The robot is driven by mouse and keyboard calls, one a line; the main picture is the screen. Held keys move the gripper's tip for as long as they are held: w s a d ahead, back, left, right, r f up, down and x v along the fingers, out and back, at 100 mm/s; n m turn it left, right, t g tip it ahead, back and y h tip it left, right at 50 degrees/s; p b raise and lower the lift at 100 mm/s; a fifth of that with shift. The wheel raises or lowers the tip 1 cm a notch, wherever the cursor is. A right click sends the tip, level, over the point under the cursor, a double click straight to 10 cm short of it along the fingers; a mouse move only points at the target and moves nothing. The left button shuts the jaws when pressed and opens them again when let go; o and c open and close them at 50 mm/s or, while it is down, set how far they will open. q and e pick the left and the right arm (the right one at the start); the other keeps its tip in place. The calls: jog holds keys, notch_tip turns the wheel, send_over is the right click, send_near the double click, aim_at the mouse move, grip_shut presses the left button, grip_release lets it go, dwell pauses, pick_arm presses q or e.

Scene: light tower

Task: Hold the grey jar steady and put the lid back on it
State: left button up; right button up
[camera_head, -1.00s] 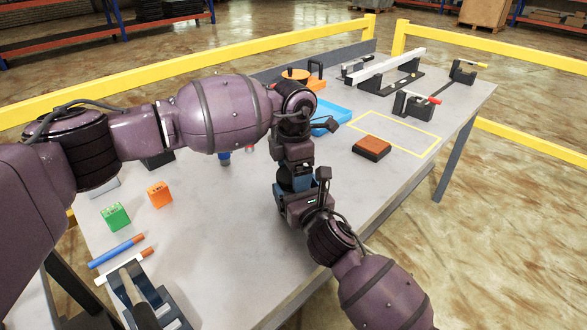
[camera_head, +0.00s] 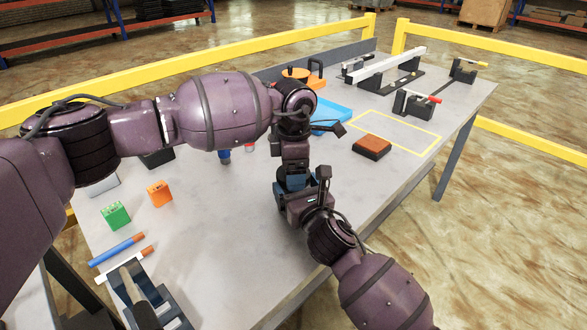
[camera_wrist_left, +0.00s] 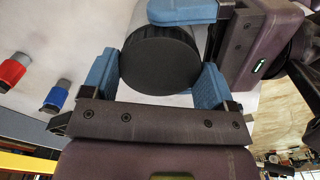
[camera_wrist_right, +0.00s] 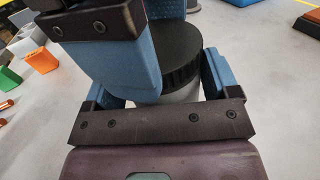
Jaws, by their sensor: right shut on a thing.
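The black ribbed lid (camera_wrist_left: 160,58) lies between the spread blue fingers of my left gripper (camera_wrist_left: 157,72) in the left wrist view. In the right wrist view the lid (camera_wrist_right: 180,48) sits level on top of the grey jar (camera_wrist_right: 183,95), and little of the jar wall shows. My right gripper (camera_wrist_right: 165,80) is shut around the jar below the lid. A finger of my left gripper covers part of the lid and jar there. In the head view my left gripper (camera_head: 294,160) is above my right gripper (camera_head: 294,188), and the jar and lid are hidden behind them.
A brown-topped block (camera_head: 372,147) lies beside a yellow-outlined area (camera_head: 410,132) to the right. A blue tray (camera_head: 332,112) is behind my grippers. A green block (camera_head: 116,215), an orange block (camera_head: 159,193) and a blue marker (camera_head: 116,250) lie at left.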

pick_arm(q)
jog(key=o, duration=0.3)
jog(key=shift+r, duration=0.1)
jog(key=shift+r, duration=2.2)
jog(key=shift+c, duration=0.7)
jog(key=shift+r+n, duration=1.7)
